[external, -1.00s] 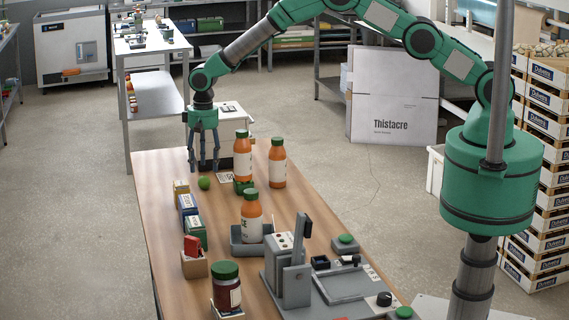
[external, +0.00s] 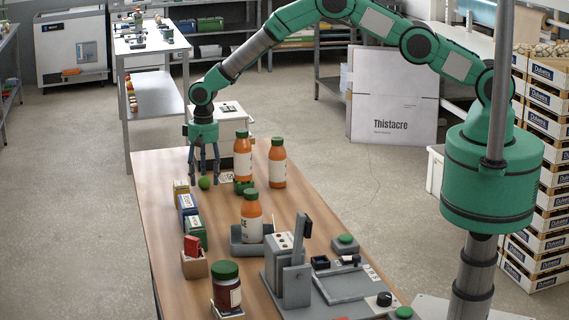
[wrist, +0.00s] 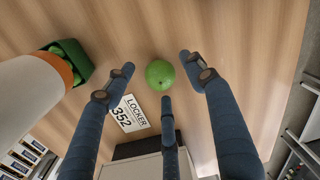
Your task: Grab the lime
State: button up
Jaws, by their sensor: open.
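The lime (external: 204,183) is a small green ball on the wooden table, toward its far left part. It also shows in the wrist view (wrist: 160,74), near the middle, with bare wood around it. My gripper (external: 204,178) points down just above and behind the lime in the external view. In the wrist view its blue fingers (wrist: 160,85) are spread apart, with the lime between and a little beyond their tips. Nothing is held. Whether a finger touches the lime I cannot tell.
Orange bottles (external: 277,165) stand close to the right of the gripper, one by a green box (wrist: 66,62). Small boxes (external: 188,203) line the table's left edge. A "LOCKER 352" card (wrist: 128,114) lies near the lime.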

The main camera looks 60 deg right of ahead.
jog(key=shift+f, duration=0.5)
jog(key=shift+c, duration=0.5)
jog(key=c, duration=1.1)
